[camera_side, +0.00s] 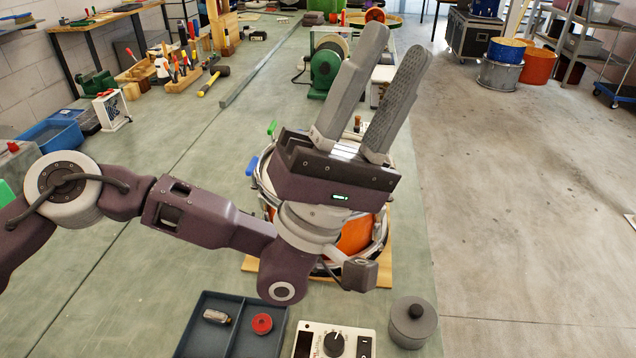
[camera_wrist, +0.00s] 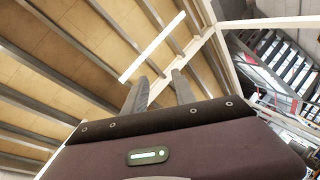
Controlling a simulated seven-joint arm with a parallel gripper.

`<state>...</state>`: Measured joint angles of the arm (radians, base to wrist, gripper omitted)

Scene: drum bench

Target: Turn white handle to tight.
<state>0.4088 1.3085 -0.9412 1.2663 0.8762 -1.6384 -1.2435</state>
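An orange drum (camera_side: 357,236) with a metal rim stands on a wooden board on the bench, largely hidden behind my gripper. A green handle (camera_side: 271,128) and a blue handle (camera_side: 252,166) stick out at its left side. I cannot make out a white handle; that part of the drum may be covered by my gripper. My gripper (camera_side: 394,42) is raised in front of the drum with its fingers pointing up, away from it. The fingers are apart with nothing between them. The wrist view shows the gripper (camera_wrist: 159,77) against the ceiling, empty.
A green grinder (camera_side: 325,66) is behind.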

